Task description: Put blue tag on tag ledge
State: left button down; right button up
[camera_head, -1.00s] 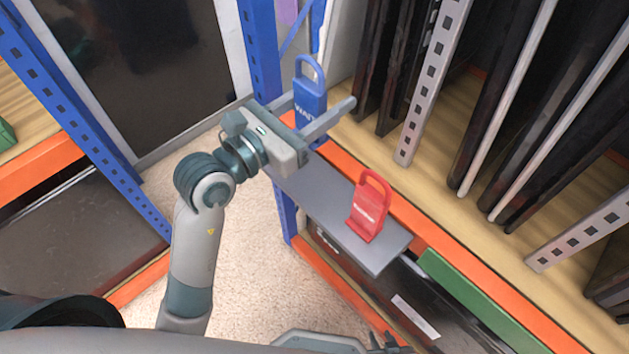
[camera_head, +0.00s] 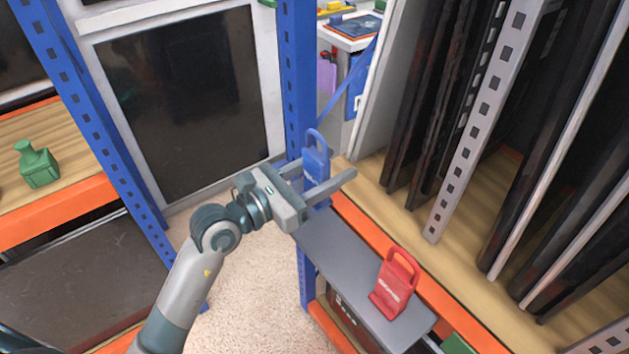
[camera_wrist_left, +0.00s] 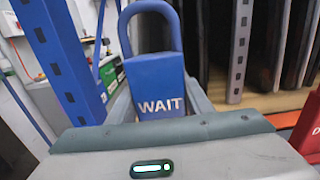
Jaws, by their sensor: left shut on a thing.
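The blue tag (camera_head: 317,158), a padlock-shaped piece with a loop on top and "WAIT" on its face, is upright between the fingers of my left gripper (camera_head: 325,182). The gripper is shut on its body. In the left wrist view the blue tag (camera_wrist_left: 158,85) fills the middle, with its loop rising clear. The grey tag ledge (camera_head: 345,262) juts from the front of the shelf. The gripper and tag are over its far end; I cannot tell whether the tag touches it. A red tag (camera_head: 396,283) stands on the ledge's near end. My right gripper is out of view.
A blue upright post (camera_head: 298,85) stands just behind the blue tag. An orange shelf beam (camera_head: 365,225) runs beside the ledge, with dark panels (camera_head: 440,110) racked to the right. The ledge's middle is bare. A green bottle-like object (camera_head: 38,165) is on the left shelf.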

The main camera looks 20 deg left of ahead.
pick_arm(q)
jog(key=a+f, duration=0.1)
jog(key=w+a, duration=0.1)
jog(key=w+a+f, duration=0.1)
jog(key=a, duration=0.1)
jog(key=shift+w+f, duration=0.2)
jog(key=shift+f, duration=0.15)
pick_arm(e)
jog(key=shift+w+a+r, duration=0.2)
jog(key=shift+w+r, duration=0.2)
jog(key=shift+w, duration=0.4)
pick_arm(q)
notch_tip(320, 180, down, 4)
jog(key=shift+r, duration=0.25)
jog(key=shift+f, duration=0.25)
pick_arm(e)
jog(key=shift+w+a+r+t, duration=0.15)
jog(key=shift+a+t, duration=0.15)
pick_arm(q)
jog(key=shift+f+b, duration=0.2)
jog(key=shift+b, duration=0.15)
jog(key=c, duration=0.9)
grip_release()
